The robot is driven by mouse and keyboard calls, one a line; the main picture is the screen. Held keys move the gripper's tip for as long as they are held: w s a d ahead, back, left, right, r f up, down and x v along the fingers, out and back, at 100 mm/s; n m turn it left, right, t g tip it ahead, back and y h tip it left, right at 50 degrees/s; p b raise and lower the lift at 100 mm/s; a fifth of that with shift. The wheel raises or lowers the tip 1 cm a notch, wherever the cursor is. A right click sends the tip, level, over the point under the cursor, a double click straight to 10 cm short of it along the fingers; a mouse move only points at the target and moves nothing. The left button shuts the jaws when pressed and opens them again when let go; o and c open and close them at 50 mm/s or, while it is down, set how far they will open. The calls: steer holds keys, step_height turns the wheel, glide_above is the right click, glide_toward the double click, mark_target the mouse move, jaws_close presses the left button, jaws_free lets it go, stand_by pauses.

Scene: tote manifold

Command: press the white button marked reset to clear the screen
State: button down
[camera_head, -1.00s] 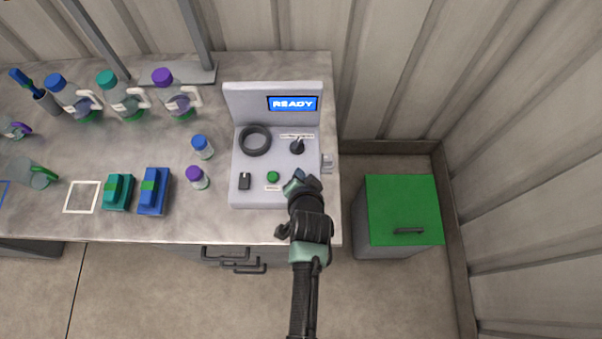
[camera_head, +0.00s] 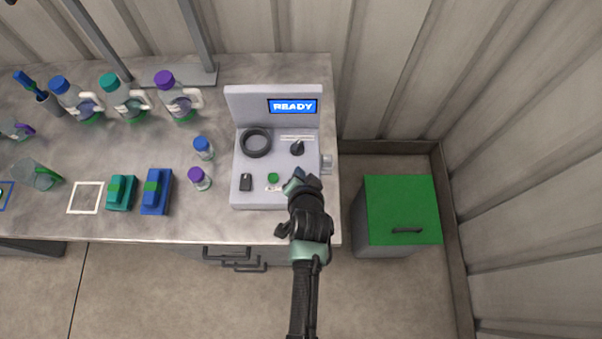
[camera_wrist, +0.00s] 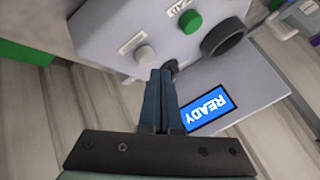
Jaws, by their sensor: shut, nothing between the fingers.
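The grey control box (camera_head: 240,165) stands on the bench with its screen (camera_head: 293,106) lit blue and reading READY; the screen also shows in the wrist view (camera_wrist: 208,110). A white button (camera_wrist: 146,55) sits beside a small label (camera_wrist: 132,42) whose text I cannot read. In the head view my gripper hides that button. My gripper (camera_head: 296,180) is shut and empty over the box's front right part. In the wrist view its fingertips (camera_wrist: 160,73) appear just beside the white button; I cannot tell whether they touch anything.
A green button (camera_head: 273,178) lies left of my gripper, a black knob (camera_head: 297,148) behind it, and a black ring (camera_head: 256,142) further left. A black switch (camera_head: 246,182) is at the front left. Small bottles (camera_head: 200,178) stand left of the box. A green-lidded bin (camera_head: 402,205) stands right.

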step_height(320, 180, up, 5)
steer(key=p, duration=0.5)
steer(key=shift+r, duration=0.1)
stand_by(0.8)
